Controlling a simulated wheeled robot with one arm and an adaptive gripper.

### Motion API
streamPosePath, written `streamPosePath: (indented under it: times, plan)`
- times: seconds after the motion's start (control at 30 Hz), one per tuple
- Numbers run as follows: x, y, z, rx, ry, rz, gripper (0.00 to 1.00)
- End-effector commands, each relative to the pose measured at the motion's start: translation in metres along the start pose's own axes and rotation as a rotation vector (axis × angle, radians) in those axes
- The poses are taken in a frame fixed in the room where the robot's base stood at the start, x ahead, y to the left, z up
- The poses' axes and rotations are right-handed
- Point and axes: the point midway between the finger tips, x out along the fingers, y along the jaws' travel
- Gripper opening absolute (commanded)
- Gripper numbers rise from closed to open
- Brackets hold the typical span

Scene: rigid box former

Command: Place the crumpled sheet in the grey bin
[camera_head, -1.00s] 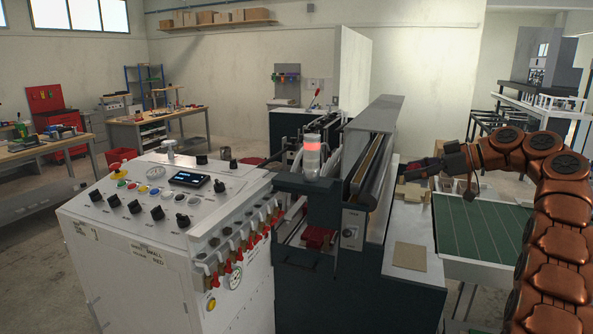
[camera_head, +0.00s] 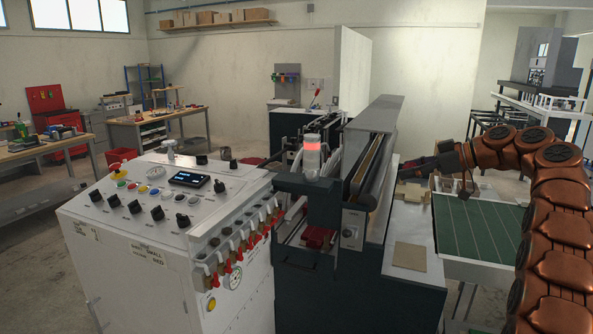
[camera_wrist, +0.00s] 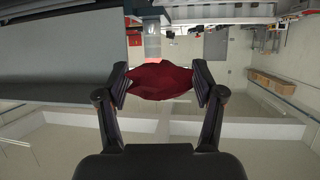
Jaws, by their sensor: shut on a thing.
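My gripper (camera_wrist: 161,80) is shut on a dark red crumpled sheet (camera_wrist: 160,82), which is squeezed between the two fingertips in the wrist view. In the head view my gripper (camera_head: 408,170) is at the right, beside the tall dark machine and above its pale side shelf. The sheet is hard to make out there. I cannot make out a grey bin in either view.
The dark machine (camera_head: 372,112) with rollers stands just left of my gripper. A white control console (camera_head: 150,225) with knobs is further left. A green-topped table (camera_head: 480,228) lies below my arm. A brown board (camera_head: 409,256) rests on the pale shelf.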

Motion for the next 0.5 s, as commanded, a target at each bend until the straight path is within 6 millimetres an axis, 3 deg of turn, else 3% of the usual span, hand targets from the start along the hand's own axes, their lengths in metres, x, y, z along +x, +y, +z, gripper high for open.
streamPosePath:
  times: [0.5]
  plan:
    - [0.0013, 0.0065, -0.0073, 0.005, 0.009, 0.019, 0.54]
